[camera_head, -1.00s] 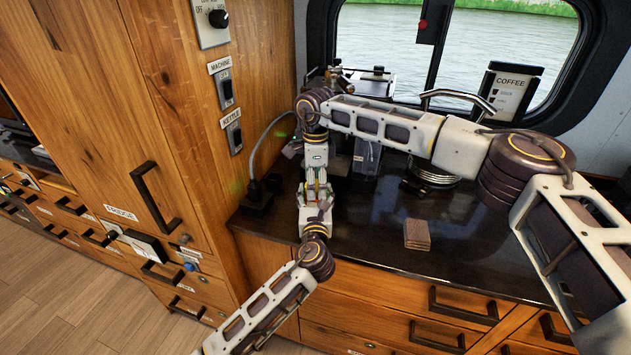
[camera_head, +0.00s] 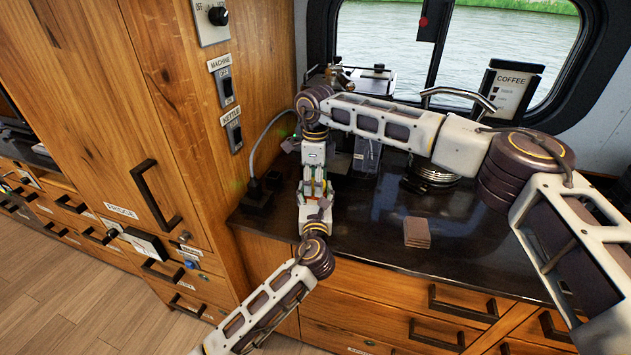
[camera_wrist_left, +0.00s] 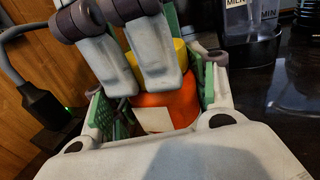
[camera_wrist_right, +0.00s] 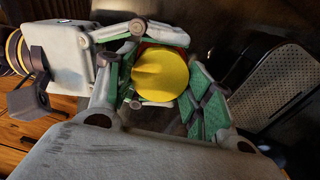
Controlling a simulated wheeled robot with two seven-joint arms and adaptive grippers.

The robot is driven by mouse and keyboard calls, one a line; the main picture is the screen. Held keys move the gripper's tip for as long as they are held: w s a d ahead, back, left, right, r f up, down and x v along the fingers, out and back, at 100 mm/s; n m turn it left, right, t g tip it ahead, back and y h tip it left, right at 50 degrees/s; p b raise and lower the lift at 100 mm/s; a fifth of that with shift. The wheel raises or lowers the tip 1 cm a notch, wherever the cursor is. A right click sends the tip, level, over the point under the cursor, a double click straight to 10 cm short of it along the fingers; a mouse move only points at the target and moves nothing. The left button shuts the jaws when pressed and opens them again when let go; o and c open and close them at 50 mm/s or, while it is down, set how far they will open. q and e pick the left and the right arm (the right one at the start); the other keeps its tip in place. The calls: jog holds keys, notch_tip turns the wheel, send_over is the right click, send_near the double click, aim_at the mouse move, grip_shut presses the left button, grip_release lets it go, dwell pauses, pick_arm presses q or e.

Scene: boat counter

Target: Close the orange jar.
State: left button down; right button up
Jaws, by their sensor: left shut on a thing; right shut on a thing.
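The orange jar (camera_wrist_left: 168,106), with a pale label on its side, sits between the fingers of my left gripper (camera_wrist_left: 150,108). My left gripper is shut on the jar's body. The yellow lid (camera_wrist_right: 161,75) is between the fingers of my right gripper (camera_wrist_right: 160,85), which is shut on it. The lid is at the jar's top, and a little orange shows beside it in the right wrist view. I cannot tell how tightly it is seated. In the head view my two grippers meet end to end near the counter's left side and hide most of the jar.
The dark counter (camera_head: 375,235) has a brown stack of coasters (camera_head: 417,232) and free room around it. A black plug with a cable (camera_head: 256,190) is at the left, beside the wooden cabinet.

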pick_arm(q)
jog(key=shift+r, duration=0.15)
pick_arm(e)
jog(key=o, duration=1.1)
jog(key=shift+r, duration=2.3)
jog(key=o, duration=0.6)
